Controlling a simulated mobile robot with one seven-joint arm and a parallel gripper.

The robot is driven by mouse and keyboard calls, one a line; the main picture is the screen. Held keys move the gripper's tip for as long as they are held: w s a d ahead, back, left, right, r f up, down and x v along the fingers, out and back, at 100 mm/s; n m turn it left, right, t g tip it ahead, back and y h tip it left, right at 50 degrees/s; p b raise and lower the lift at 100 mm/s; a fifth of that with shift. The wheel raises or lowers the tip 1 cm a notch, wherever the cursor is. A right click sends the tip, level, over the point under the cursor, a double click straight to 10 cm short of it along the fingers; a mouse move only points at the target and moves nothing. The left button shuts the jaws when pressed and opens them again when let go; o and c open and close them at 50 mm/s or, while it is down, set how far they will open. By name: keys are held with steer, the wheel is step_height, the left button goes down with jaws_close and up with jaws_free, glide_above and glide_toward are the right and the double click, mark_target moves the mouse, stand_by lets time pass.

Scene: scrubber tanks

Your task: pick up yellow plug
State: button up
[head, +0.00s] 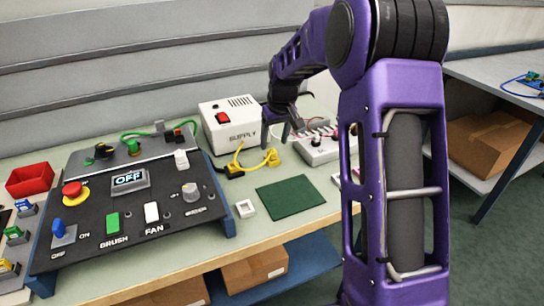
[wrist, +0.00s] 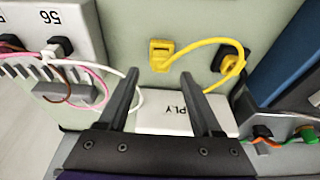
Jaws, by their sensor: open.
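The yellow plug (head: 272,157) lies on the pale green bench top, in front of the white supply box. Its yellow cable (head: 247,166) curves left to a black connector with yellow parts. In the wrist view the plug (wrist: 160,54) sits just beyond the fingertips, roughly centred between them. My gripper (head: 276,138) hangs above the bench near the plug, fingers downward. In the wrist view my gripper (wrist: 161,75) has its two dark fingers apart, with nothing held between them. How high the fingers are above the plug is hard to tell.
The white supply box (head: 230,124) stands behind the plug, and a white device (head: 322,150) with wires is to the right. The control panel (head: 130,205) fills the left.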

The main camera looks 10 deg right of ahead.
mark_target(272, 151)
steer(key=x, duration=0.4)
steer(key=shift+f+b, duration=0.25)
steer(key=shift+b, duration=0.05)
steer(key=shift+r, duration=0.1)
jaws_close()
